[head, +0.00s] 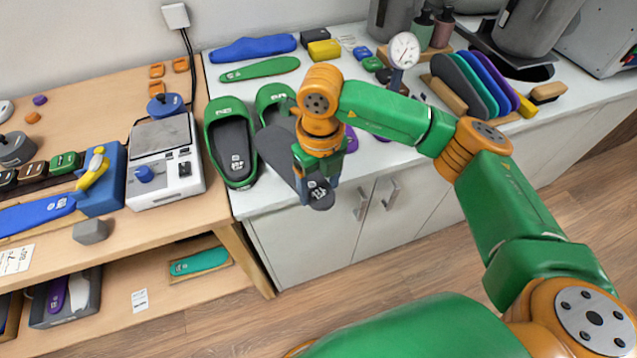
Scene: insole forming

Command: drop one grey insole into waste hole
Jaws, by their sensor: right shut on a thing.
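My right gripper (318,186) is shut on a dark grey insole (275,147), near its lower right end. The insole slants from upper left to lower right over the front edge of the white counter. The gripper and wrist hide its middle. A green shoe (213,112) with a dark grey insole in it lies to the left. A second green shoe (271,93) lies behind the held insole and is partly covered by it. I cannot make out a waste hole. My left gripper is not in view.
A rack of upright insoles (487,84) stands at the right, by a dial gauge (403,51). Blue (252,48) and green (260,69) insoles lie at the back. A scale (163,160) stands on the wooden table at left. The floor (230,318) before the cabinets is clear.

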